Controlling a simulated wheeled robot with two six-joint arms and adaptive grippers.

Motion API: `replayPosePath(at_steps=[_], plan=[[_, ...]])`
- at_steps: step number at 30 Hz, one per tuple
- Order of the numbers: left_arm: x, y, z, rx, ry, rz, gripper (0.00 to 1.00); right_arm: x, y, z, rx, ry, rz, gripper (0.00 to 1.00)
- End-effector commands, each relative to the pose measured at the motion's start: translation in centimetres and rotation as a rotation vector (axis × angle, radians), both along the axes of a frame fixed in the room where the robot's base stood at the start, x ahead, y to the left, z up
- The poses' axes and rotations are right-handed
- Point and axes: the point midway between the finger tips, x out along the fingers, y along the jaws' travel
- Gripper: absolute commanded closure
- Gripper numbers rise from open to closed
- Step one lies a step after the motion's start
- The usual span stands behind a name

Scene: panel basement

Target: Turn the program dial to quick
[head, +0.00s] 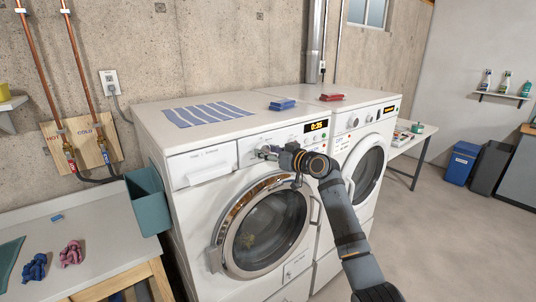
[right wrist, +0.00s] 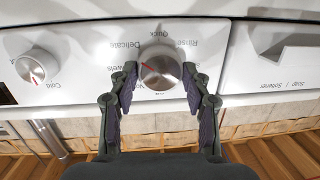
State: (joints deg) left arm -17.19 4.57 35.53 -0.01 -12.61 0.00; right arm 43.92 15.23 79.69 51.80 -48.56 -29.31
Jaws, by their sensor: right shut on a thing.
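The program dial (right wrist: 161,70) is a round silver-white knob on the front panel of the left washing machine (head: 205,210). In the right wrist view its red mark is on the left side, toward the Delicate and Towels labels. The Quick label (right wrist: 145,34) is above it, Rinse to the upper right. My right gripper (right wrist: 160,78) has one finger on each side of the dial and is shut on it. In the head view my right gripper (head: 272,153) is at the panel, left of the lit display (head: 316,127), and hides most of the dial. My left gripper is not in view.
A second knob (right wrist: 37,68), labelled Cold, sits beside the dial, and a detergent drawer (right wrist: 280,55) on its other side. A second machine (head: 365,160) stands at the right. A striped cloth (head: 205,114) and a blue object (head: 283,104) lie on top.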

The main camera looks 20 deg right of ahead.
Motion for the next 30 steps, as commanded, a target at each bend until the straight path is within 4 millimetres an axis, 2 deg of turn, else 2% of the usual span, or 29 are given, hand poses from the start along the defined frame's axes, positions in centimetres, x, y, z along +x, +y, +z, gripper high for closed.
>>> replayPosePath(at_steps=[18,30], plan=[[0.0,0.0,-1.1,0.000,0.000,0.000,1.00,0.0,-0.1,-0.5,0.541,0.200,-0.001,0.83],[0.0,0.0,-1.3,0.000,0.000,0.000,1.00,0.0,-0.1,-0.5,0.795,0.293,-0.001,0.83]])
